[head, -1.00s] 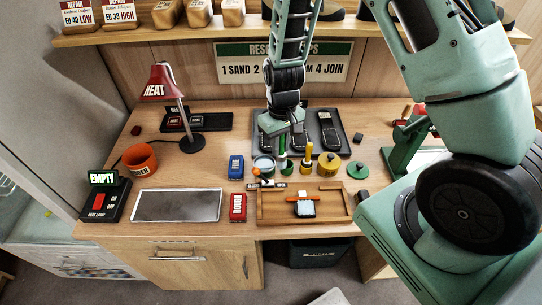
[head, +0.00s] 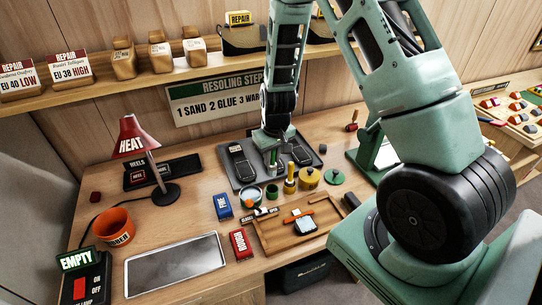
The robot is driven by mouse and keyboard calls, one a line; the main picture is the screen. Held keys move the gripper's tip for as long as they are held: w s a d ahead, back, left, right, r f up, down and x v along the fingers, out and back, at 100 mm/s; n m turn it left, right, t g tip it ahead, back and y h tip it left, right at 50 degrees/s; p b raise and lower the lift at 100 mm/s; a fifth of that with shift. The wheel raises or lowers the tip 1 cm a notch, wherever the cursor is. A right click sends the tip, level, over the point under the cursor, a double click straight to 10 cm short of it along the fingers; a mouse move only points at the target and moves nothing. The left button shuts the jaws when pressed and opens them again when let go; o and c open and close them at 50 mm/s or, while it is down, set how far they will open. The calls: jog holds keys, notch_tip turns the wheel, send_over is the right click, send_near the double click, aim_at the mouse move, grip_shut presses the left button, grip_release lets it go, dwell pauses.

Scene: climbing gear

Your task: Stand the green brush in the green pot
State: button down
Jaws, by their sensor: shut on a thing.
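My gripper (head: 274,148) is at the back middle of the bench in the head view, pointing down, shut on the green brush (head: 273,160). The brush is upright, with its top hidden by the gripper. The small green pot (head: 271,193) stands directly below it, and the brush's lower end lines up with the pot's mouth. I cannot tell whether the tip is inside the pot or just above or behind it.
A yellow pot with an upright yellow brush (head: 290,174) stands close on the right. A yellow tin (head: 309,180) and green lid (head: 335,177) are farther right. A teal-rimmed pot (head: 250,197) is on the left. A wooden tray (head: 270,238) lies in front.

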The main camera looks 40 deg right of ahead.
aim_at(272, 176)
jog(key=shift+f+b, duration=3.25)
jog(key=shift+f, duration=1.15)
jog(key=c, duration=1.2)
grip_release()
notch_tip(272, 176, up, 17)
jog(key=s+b, duration=0.2)
jog(key=shift+r, duration=0.15)
jog(key=shift+a, duration=0.1)
